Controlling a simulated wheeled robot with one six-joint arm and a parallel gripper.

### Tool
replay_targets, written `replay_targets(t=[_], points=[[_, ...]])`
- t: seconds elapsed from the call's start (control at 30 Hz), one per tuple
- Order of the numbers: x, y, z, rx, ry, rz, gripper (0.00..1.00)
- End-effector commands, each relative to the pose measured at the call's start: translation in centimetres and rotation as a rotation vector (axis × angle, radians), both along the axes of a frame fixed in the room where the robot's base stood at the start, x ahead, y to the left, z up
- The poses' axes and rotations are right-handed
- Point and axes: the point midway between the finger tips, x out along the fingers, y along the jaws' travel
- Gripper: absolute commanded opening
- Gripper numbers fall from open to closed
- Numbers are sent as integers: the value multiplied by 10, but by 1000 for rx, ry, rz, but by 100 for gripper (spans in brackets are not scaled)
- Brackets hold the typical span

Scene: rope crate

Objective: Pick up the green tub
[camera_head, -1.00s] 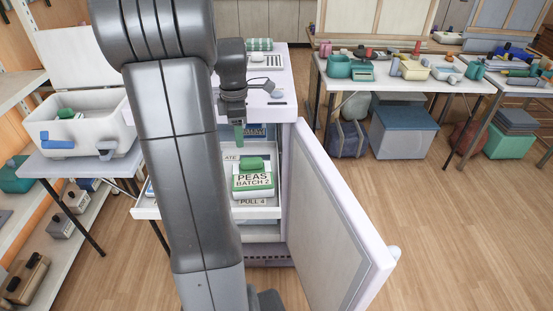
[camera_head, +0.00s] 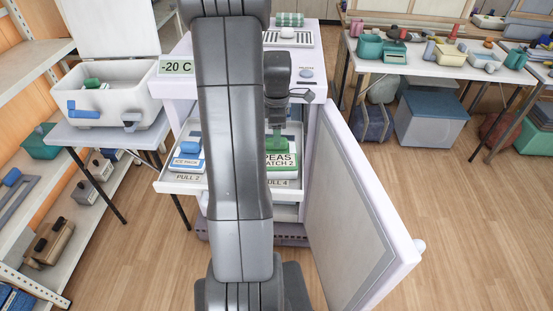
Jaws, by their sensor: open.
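The green tub (camera_head: 281,160), with a green lid and handle and a white label reading "PEAS BATCH 2", sits in the pulled-out white drawer (camera_head: 179,186) of the freezer. My arm hides its left part. The jaws are open. I cannot tell whether the fingers straddle the handle or touch it.
A blue-lidded tub (camera_head: 187,160) lies left in the same drawer. The freezer door (camera_head: 357,205) hangs open at the right. A white cooler (camera_head: 110,103) with its lid up stands on a side table at the left. The wooden floor in front is clear.

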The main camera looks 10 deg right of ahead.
Motion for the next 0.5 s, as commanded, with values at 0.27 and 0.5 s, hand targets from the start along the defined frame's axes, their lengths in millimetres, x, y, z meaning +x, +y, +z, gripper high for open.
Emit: replay_targets(t=[0.27, 0.5], points=[[-1, 2, -35, 0, 1, 0, 53], [0, 2, -36, 0, 0, 0, 53]])
